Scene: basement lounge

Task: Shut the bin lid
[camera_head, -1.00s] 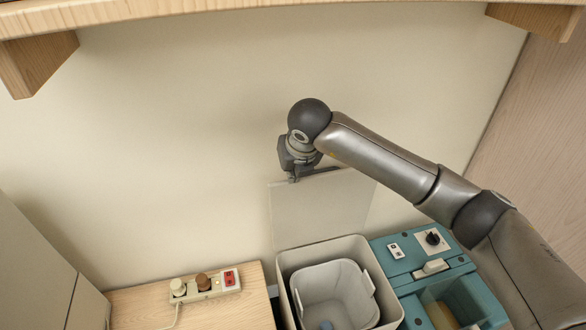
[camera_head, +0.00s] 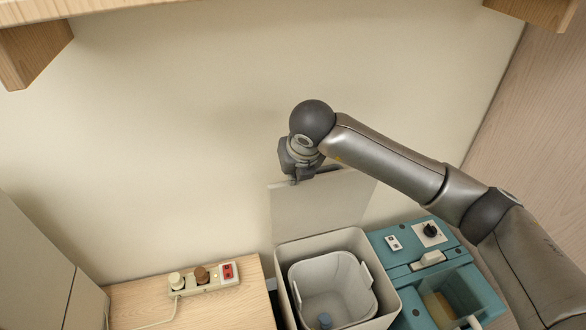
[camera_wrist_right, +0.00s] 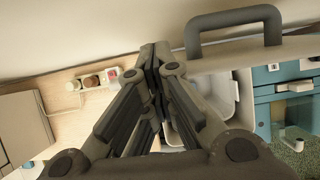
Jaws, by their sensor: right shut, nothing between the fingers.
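In the right wrist view my shut right gripper (camera_wrist_right: 156,52) is left of the lid's dark handle (camera_wrist_right: 238,22). The bucket (camera_wrist_right: 222,90) shows partly behind the fingers. My left gripper is not in view.
A teal unit (camera_head: 410,275) with a knob stands right of the bin. Left is a wooden top (camera_head: 235,305) with a power strip (camera_head: 205,284). A wooden shelf (camera_head: 110,5) runs overhead. The wall (camera_head: 170,150) is close behind.

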